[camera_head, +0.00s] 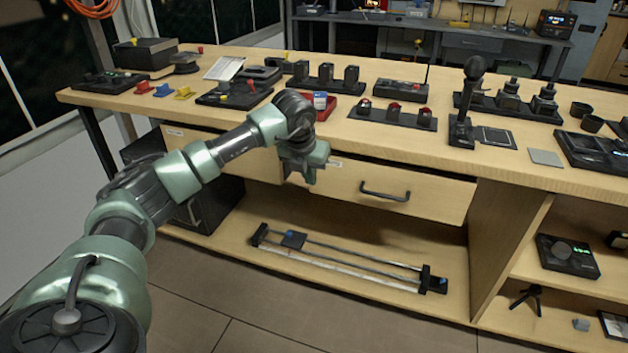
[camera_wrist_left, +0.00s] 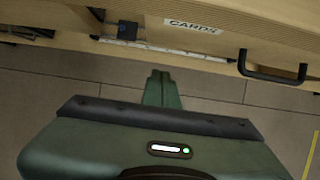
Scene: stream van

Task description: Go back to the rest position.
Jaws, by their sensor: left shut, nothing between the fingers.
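My left gripper (camera_head: 311,176) hangs in front of the workbench's drawer fronts in the head view, pointing down. Its fingers are shut with nothing between them. In the left wrist view the closed fingers (camera_wrist_left: 160,88) show above the tiled floor. My left arm (camera_head: 195,165) reaches in from the left and bends down at the wrist. My right gripper is in neither view.
The wooden workbench (camera_head: 480,165) carries many devices, including a black microphone (camera_head: 473,85) and a red tray (camera_head: 318,104). A drawer with a black handle (camera_head: 384,192) is beside my gripper. A slider rail (camera_head: 345,262) lies on the lower shelf. Floor (camera_head: 240,310) is clear in front.

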